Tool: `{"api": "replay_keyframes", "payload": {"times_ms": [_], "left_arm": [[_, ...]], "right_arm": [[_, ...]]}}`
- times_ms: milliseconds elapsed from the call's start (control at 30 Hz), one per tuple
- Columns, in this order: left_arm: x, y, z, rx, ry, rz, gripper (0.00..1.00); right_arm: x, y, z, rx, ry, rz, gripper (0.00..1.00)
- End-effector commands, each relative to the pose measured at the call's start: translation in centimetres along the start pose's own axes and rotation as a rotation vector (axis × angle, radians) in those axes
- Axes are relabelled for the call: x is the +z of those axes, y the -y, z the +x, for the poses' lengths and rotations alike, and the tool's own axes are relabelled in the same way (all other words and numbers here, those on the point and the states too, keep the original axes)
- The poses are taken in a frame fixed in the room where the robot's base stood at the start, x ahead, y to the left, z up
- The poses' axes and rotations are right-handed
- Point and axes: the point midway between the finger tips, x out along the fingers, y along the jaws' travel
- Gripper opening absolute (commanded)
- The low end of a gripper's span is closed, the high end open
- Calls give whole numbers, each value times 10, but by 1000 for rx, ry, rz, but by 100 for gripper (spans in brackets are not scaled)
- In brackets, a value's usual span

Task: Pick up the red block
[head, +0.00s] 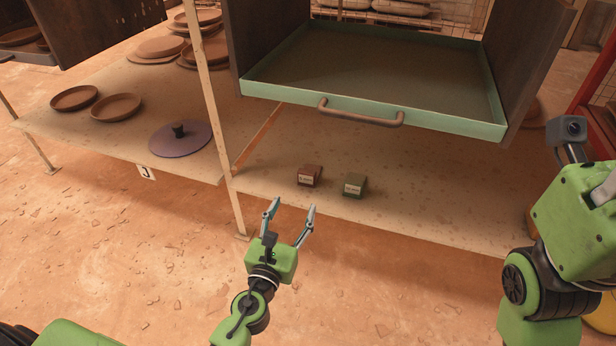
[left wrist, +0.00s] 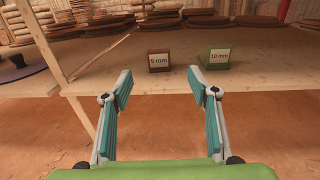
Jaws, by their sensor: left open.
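The red block (head: 310,175) is small and brownish red with a white label. It sits near the front edge of the wooden shelf, under the open drawer. In the left wrist view the red block (left wrist: 159,61) reads "5 mm" and lies ahead, between the lines of the fingers. A green block (head: 354,185) stands just right of it; its label reads "10 mm" in the left wrist view (left wrist: 217,59). My left gripper (head: 290,207) is open and empty, in front of the shelf edge and short of the red block. The fingers of my right gripper are not visible.
A teal drawer (head: 450,122) with a copper handle (head: 361,115) overhangs the shelf (head: 260,178) behind the blocks. A wooden post (head: 215,120) rises left of them. A purple-grey lid (head: 181,140) and clay plates (head: 116,107) lie further left.

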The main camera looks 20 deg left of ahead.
Motion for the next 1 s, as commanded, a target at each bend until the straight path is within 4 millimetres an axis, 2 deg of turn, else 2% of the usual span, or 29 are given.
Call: {"api": "replay_keyframes", "payload": {"times_ms": [400,633,900,1000], "left_arm": [[0,-1,72,2,1,1,54],[-2,-1,89,1,1,-1,54],[-5,-4,127,2,2,-1,54],[-5,-4,134,2,1,-1,54]], "right_arm": [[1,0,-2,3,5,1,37],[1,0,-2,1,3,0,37],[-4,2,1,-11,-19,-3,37],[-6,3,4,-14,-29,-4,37]]}}
